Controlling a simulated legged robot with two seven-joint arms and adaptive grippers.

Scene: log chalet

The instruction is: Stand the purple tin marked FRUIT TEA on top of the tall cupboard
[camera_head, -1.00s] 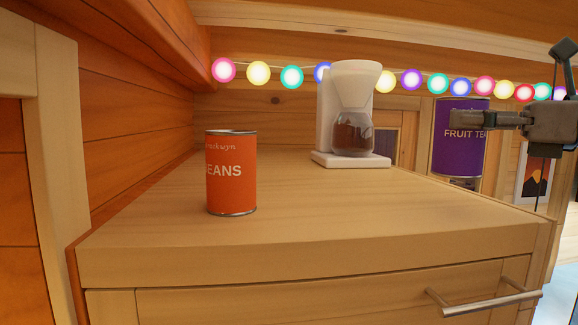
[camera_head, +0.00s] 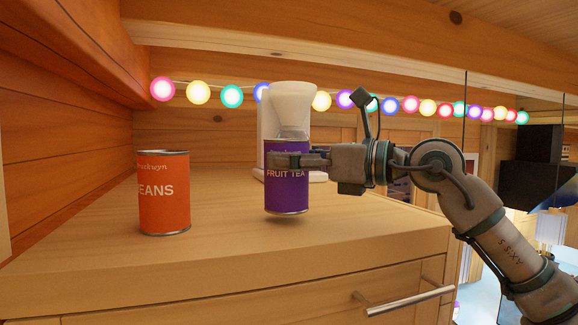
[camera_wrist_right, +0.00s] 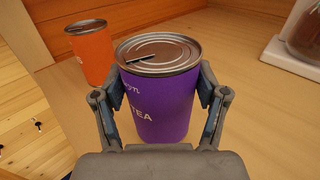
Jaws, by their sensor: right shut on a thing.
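The purple FRUIT TEA tin (camera_head: 287,192) is upright in my right gripper (camera_head: 300,160), in front of the coffee maker in the head view. A shadow shows close under its base; I cannot tell whether it touches the wooden top. In the right wrist view the tin (camera_wrist_right: 158,95) sits between both fingers of the gripper (camera_wrist_right: 160,98), its metal lid facing the camera. The tall cupboard's wooden top (camera_head: 95,250) spreads below and around the tin. My left gripper is not in view.
An orange BEANS tin (camera_head: 164,195) stands on the top to the left, also seen in the wrist view (camera_wrist_right: 92,55). A white coffee maker (camera_head: 292,100) stands behind the purple tin. Coloured lights (camera_head: 232,96) hang along the back. The top's front left is clear.

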